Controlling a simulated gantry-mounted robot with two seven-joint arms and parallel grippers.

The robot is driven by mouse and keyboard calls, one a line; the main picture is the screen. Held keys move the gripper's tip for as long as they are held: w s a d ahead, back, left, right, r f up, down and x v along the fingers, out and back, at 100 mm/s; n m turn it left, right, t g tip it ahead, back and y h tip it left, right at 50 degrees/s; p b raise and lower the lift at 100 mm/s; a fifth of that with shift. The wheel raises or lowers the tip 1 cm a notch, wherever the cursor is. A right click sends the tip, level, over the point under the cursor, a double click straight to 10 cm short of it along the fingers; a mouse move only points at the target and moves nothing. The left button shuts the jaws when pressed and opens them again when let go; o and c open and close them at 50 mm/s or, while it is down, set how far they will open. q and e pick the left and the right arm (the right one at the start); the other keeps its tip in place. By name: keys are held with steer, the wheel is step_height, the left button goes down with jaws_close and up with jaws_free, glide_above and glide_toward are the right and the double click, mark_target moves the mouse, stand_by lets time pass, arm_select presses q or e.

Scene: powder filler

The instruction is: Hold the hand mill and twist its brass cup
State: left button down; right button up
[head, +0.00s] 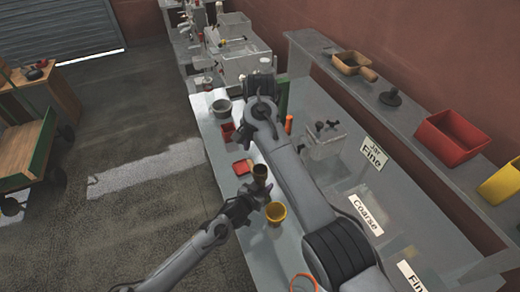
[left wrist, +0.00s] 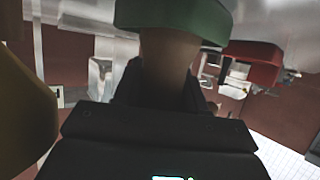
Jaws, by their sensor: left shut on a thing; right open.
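The hand mill is a small brown, cup-like thing (head: 261,173) in the head view, standing up from my left gripper (head: 254,189). In the left wrist view its brown body (left wrist: 166,55) sits between the dark fingers of my left gripper (left wrist: 160,95), with a green band (left wrist: 172,18) at the top of the picture. My left gripper is shut on the mill. I cannot make out a separate brass cup. My right gripper (head: 264,66) is at the far end of my right arm, well away from the mill. It is open, but its fingers are hard to make out.
A raised shelf (head: 345,90) with red and yellow bins runs along the right.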

arm_select(q)
steer(key=c, duration=0.5)
jaws_free()
steer(key=shift+c, duration=0.2)
steer(key=shift+s, duration=0.1)
